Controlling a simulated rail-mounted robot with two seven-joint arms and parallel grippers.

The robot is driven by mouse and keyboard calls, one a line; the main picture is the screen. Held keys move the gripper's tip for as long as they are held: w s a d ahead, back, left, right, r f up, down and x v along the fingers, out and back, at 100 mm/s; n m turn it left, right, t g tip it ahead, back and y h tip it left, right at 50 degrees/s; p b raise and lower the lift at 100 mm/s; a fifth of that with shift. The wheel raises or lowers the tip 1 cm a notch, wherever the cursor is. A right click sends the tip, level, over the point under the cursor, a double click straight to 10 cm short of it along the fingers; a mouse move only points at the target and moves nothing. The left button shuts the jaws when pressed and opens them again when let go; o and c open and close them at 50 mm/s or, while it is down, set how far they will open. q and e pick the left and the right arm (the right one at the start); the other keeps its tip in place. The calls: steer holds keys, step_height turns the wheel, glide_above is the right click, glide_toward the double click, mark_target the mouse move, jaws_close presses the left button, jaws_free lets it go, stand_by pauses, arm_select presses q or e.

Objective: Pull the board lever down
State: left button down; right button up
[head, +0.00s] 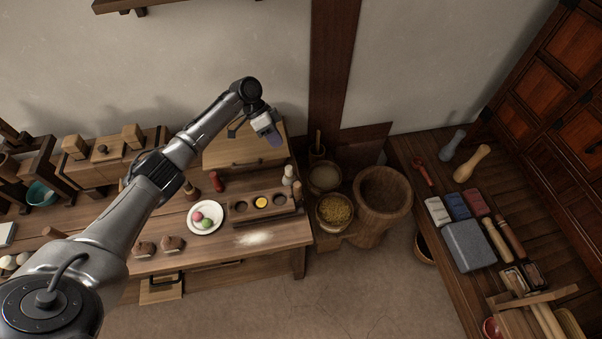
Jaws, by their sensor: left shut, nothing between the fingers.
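My left arm reaches in from the lower left, and its gripper (269,132) is shut and empty above the back right of the wooden worktable (285,235). It is in front of a light wooden board or box front (225,150) at the wall, with a small dark mark low on its face. I cannot make out a lever for certain; the gripper and arm cover part of this area. Whether the gripper touches the board cannot be told. My right gripper is not in view.
On the table are a white plate (194,226) with coloured balls, a wooden block with round hollows (249,213), a small red pestle-like object (216,181) and a pale powder patch (253,239). Wooden tubs (383,198) stand right. A side bench (407,158) holds tools and stones.

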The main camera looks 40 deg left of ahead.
mark_target(298, 192)
arm_select(q)
steer(key=shift+s+m, duration=0.1)
steer(key=shift+m, duration=0.4)
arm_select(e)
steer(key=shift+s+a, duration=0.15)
arm_select(q)
steer(key=s+d+f, duration=0.2)
steer(key=d+f, duration=0.6)
steer(key=d, duration=0.1)
steer(key=shift+s, duration=0.25)
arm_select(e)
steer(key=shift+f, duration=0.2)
arm_select(q)
steer(key=shift+d, duration=0.1)
